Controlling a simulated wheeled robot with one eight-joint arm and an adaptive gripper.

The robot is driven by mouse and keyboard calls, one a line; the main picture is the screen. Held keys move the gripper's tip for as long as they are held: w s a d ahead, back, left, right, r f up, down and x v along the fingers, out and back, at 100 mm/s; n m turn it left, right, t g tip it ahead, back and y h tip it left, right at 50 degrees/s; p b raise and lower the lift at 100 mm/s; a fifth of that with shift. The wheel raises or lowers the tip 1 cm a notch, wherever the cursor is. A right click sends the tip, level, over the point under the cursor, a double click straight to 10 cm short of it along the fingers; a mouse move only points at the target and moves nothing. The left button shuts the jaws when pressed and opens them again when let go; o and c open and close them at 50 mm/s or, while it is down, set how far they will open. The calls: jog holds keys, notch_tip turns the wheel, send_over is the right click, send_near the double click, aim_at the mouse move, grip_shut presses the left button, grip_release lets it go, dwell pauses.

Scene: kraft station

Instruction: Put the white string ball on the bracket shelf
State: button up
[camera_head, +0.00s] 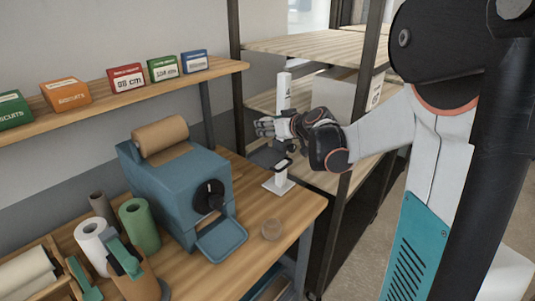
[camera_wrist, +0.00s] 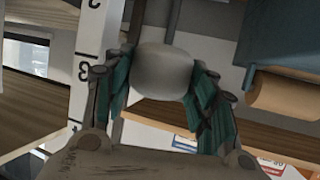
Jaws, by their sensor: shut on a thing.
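The white string ball (camera_wrist: 165,71) looks pale grey in the wrist view, between the teal-padded fingers of my gripper (camera_wrist: 165,85). The fingers are shut on its two sides. In the head view my gripper (camera_head: 266,128) is in the air in front of a white post, pointing left; the ball is not clearly seen there. The long wooden wall shelf (camera_head: 110,103), which I take as the bracket shelf, is to the left of my gripper. It carries several small boxes, and its right end is bare.
A blue dispenser (camera_head: 180,190) with a brown paper roll (camera_head: 160,135) stands on the workbench (camera_head: 300,205), below the wall shelf. The numbered white post (camera_head: 283,92) is close to my gripper. A dark-framed rack (camera_head: 335,45) stands behind.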

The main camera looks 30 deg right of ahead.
aim_at(271, 159)
jog(key=shift+f+b, duration=1.1)
jog(key=shift+f, duration=3.25)
jog(key=shift+f, duration=0.2)
jog(key=o, duration=1.1)
jog(key=shift+r, duration=0.15)
jog(key=shift+s+r, duration=0.2)
jog(key=p+v, duration=0.3)
jog(key=v, duration=0.8)
jog(key=shift+s+d+r, duration=0.1)
jog(key=shift+s, duration=0.2)
